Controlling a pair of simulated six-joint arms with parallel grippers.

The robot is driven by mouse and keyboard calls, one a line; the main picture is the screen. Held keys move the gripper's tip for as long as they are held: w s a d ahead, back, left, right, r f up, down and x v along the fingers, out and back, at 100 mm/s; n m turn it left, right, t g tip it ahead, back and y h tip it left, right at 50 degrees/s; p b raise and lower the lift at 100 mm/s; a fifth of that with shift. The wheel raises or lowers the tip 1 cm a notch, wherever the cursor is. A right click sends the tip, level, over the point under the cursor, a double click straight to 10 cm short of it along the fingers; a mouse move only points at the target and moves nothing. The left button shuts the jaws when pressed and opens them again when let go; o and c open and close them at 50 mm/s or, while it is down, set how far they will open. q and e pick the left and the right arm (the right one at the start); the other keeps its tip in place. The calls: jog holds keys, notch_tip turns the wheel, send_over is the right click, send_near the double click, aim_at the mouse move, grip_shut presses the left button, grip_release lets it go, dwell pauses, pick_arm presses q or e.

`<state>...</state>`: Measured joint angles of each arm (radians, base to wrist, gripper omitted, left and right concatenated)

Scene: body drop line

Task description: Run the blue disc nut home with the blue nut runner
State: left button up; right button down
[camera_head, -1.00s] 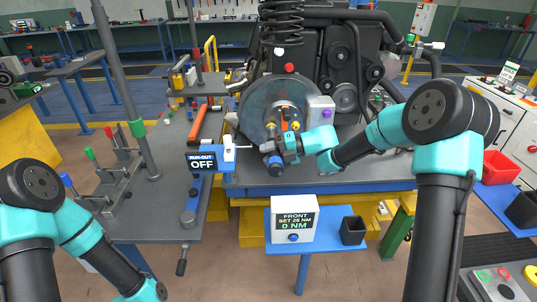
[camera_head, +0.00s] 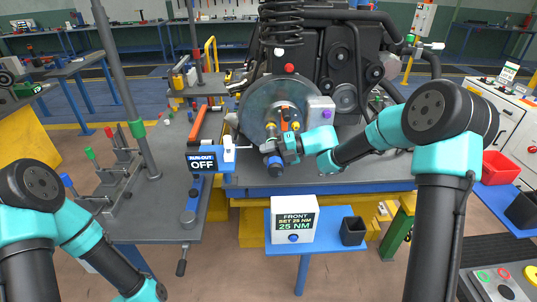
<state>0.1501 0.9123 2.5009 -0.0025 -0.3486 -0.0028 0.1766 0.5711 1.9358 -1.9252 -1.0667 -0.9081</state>
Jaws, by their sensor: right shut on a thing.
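My right gripper (camera_head: 283,149) is shut on the blue nut runner (camera_head: 275,163), a dark tool with a blue end, in front of the large grey brake disc (camera_head: 262,97) on the engine-like assembly. The runner's upper part reaches the area of the disc's hub, where small orange, yellow and blue parts crowd together. The blue disc nut cannot be told apart there; the tool and gripper cover part of the hub. The white torque box (camera_head: 293,224) in front reads FRONT, SET 25 NM, 25 NM in green. My left arm enters at lower left; its gripper is outside the picture.
A RUN-OUT sign (camera_head: 202,161) reading OFF stands left of the runner. An orange-handled tool (camera_head: 199,122) lies on the grey bench. A small black bin (camera_head: 353,231) stands on the blue shelf beside the torque box. A red bin (camera_head: 500,167) is at far right.

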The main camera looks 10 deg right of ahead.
aim_at(269, 164)
jog(key=shift+s+a, duration=0.25)
jog(key=shift+s, duration=1)
jog(key=shift+s+a, duration=0.2)
jog(key=shift+s, duration=1)
